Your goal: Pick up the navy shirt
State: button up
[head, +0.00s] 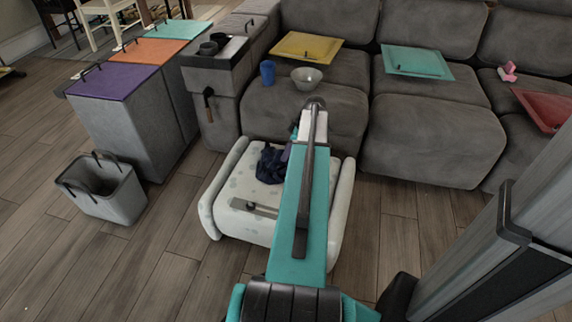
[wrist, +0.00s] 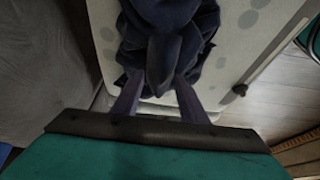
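The navy shirt (head: 270,165) lies crumpled on the pale spotted ottoman (head: 235,190), just left of my arm in the head view. In the wrist view the shirt (wrist: 168,40) fills the top middle, with a fold reaching down between my fingers. My gripper (wrist: 160,80) has its two purple fingers apart, one on each side of that fold, and they point at the shirt. I cannot tell whether the fingertips touch the cloth. In the head view my arm hides most of the gripper and perhaps the right side of the shirt.
A grey basket (head: 103,188) and lidded bins (head: 120,110) stand left. Floor between basket and ottoman is clear.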

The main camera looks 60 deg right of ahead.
dwell(0.3)
grip_shut()
jog(key=shift+r, duration=0.1)
jog(key=shift+r, duration=0.35)
notch_tip(320, 180, up, 3)
jog(key=shift+r+p, duration=0.1)
jog(key=shift+p, duration=0.75)
jog(key=s+a+r+p, duration=0.1)
jog(key=s+a+p, duration=0.1)
jog(key=s, duration=1.3)
jog(key=shift+s+a+p, duration=0.3)
jog(key=shift+s+a, duration=0.1)
